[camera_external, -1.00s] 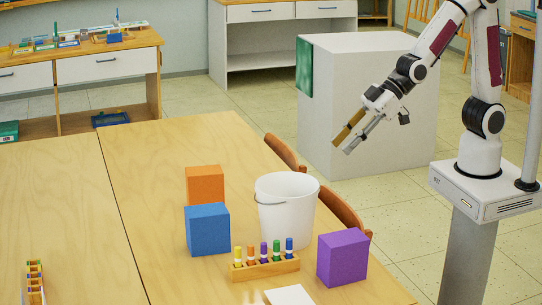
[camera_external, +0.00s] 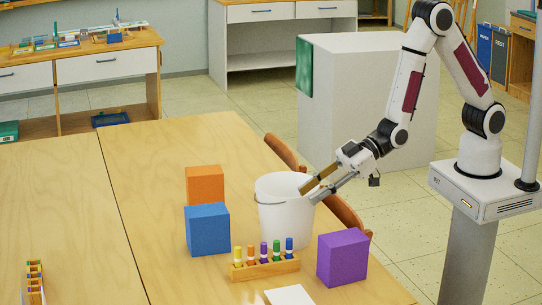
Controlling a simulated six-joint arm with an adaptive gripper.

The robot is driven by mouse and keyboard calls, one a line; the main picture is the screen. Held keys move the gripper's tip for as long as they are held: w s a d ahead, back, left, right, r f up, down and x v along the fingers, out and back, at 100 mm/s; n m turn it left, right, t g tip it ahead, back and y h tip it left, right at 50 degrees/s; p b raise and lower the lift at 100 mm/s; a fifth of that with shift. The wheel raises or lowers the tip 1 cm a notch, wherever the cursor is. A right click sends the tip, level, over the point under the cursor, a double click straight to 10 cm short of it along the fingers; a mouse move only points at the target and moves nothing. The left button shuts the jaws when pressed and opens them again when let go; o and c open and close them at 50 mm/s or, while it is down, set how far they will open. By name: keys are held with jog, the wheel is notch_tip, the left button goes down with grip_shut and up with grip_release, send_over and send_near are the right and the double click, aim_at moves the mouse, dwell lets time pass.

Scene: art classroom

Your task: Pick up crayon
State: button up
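Several crayon-like sticks in yellow (camera_external: 238,256), orange (camera_external: 251,255), purple (camera_external: 264,252), green (camera_external: 277,250) and blue (camera_external: 289,247) stand upright in a wooden rack (camera_external: 265,269) near the front of the table. I cannot tell which one the task means. My gripper (camera_external: 308,195) is open, its two fingers apart, with nothing visible between them. It is at the right rim of the white bucket (camera_external: 285,218) in the picture, behind and above the rack. I cannot tell whether it touches the bucket.
An orange block (camera_external: 205,184) and a blue block (camera_external: 207,230) stand left of the bucket. A purple block (camera_external: 342,257) stands right of the rack. White paper (camera_external: 290,295) lies in front. The table's left part is mostly clear.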

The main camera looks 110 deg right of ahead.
aim_at(289, 252)
notch_tip(289, 252, down, 8)
jog(key=s+a, duration=0.1)
jog(key=shift+t+y, duration=0.3)
jog(key=shift+a, duration=0.1)
jog(key=shift+x, duration=1.35)
jog(key=shift+f, duration=0.1)
jog(key=shift+x, duration=2.55)
grip_shut()
